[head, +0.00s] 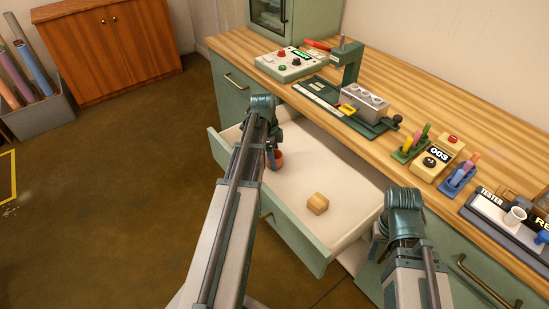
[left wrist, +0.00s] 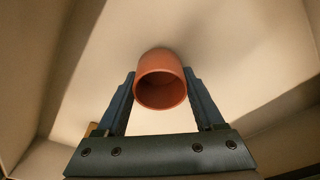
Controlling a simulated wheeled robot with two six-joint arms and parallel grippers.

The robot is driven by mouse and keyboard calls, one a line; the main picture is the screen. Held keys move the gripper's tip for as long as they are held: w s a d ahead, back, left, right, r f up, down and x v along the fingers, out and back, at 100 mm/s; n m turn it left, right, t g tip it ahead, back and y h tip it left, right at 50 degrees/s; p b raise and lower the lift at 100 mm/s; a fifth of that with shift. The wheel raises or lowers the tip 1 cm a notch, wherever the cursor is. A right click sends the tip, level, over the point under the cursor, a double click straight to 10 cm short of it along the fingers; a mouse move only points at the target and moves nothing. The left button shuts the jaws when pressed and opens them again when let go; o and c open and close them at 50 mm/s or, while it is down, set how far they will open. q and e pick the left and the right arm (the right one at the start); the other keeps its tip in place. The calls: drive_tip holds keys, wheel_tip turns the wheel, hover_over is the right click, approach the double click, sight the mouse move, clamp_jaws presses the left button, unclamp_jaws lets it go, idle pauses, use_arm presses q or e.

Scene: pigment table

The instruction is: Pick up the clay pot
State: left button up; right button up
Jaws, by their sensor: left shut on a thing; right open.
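The clay pot (head: 277,160) is small and reddish-orange, at the left part of the open drawer (head: 344,238), partly hidden behind my left arm. In the left wrist view the pot (left wrist: 160,82) sits between the two dark fingers with its open mouth towards the camera. My left gripper (head: 270,152) is shut on the pot. I cannot tell whether the pot touches the drawer floor. My right gripper (head: 378,236) is open at the drawer's right end, partly hidden by my own wrist, with nothing seen in it.
A wooden block (head: 318,203) lies in the drawer, right of the pot. The wooden counter (head: 440,110) behind holds a control box (head: 291,64), a green press (head: 346,62), pen racks (head: 411,148) and a tester (head: 503,215). The drawer floor around the block is clear.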

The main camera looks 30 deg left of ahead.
wheel_tip(320, 180, up, 15)
drive_tip(key=p, duration=1.4)
